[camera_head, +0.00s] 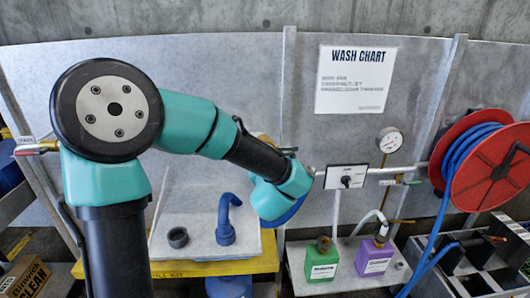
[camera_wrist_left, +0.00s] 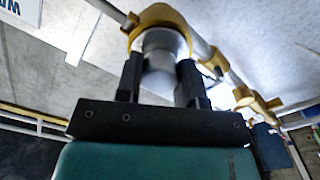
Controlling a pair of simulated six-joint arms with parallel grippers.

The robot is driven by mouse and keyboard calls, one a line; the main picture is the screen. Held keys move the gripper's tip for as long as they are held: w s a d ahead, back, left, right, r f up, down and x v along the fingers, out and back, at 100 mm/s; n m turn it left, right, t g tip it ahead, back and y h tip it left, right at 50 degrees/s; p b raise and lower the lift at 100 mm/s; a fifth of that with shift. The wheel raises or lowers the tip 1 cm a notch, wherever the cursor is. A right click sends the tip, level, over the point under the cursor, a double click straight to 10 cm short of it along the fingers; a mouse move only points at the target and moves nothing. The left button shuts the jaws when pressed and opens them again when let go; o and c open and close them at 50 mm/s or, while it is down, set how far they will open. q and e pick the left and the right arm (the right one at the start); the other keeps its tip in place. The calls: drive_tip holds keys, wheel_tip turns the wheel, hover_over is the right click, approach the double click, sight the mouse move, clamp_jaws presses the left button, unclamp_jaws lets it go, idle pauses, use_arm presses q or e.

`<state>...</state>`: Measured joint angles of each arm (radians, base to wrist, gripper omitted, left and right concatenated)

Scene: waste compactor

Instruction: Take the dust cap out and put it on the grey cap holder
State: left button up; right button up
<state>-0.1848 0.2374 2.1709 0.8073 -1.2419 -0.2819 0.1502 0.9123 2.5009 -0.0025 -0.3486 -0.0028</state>
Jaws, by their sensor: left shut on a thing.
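In the left wrist view, my left gripper (camera_wrist_left: 160,72) has its two black fingers on either side of a pale grey cylinder, which appears to be the dust cap (camera_wrist_left: 159,52). The far end of the cylinder sits at a yellow collar (camera_wrist_left: 160,16); I cannot tell whether it is still seated inside. In the head view, my arm hides the left fingers and the cap. My right gripper is not in view.
A blue bent hose piece (camera_head: 226,220) stands right of the grey cup. A green container (camera_head: 323,260) and a purple container (camera_head: 374,257) stand on a shelf. A red hose reel (camera_head: 487,165) is at right. A pipe with yellow fittings (camera_wrist_left: 258,105) runs near the gripper.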

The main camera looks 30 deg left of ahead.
use_arm(q)
drive_tip(key=shift+s+d, duration=0.3)
drive_tip(key=shift+s, duration=0.1)
idle(0.8)
drive_tip(key=v, duration=0.6)
idle(1.4)
drive_tip(key=shift+s, duration=0.1)
drive_tip(key=shift+d, duration=0.1)
idle(0.3)
drive_tip(key=w+d+f+m+t+h, duration=0.1)
drive_tip(key=w+d+f+m+h, duration=0.15)
drive_tip(key=w+d+f, duration=0.55)
drive_tip(key=w+d+f+m+t+h, duration=0.1)
drive_tip(key=w+d+f+h, duration=0.25)
drive_tip(key=f, duration=0.95)
drive_tip(key=w+d+f+m+t+h, duration=0.1)
drive_tip(key=w+d+f+m+h, duration=0.1)
drive_tip(key=w+d+f, duration=0.65)
wheel_tip(320, 180, down, 9)
drive_tip(key=s+a+m+h, duration=0.1)
drive_tip(key=s+a+h, duration=0.1)
drive_tip(key=s+a, duration=0.1)
drive_tip(key=a+f, duration=0.1)
drive_tip(key=a, duration=0.6)
drive_tip(key=shift+s+a, duration=0.35)
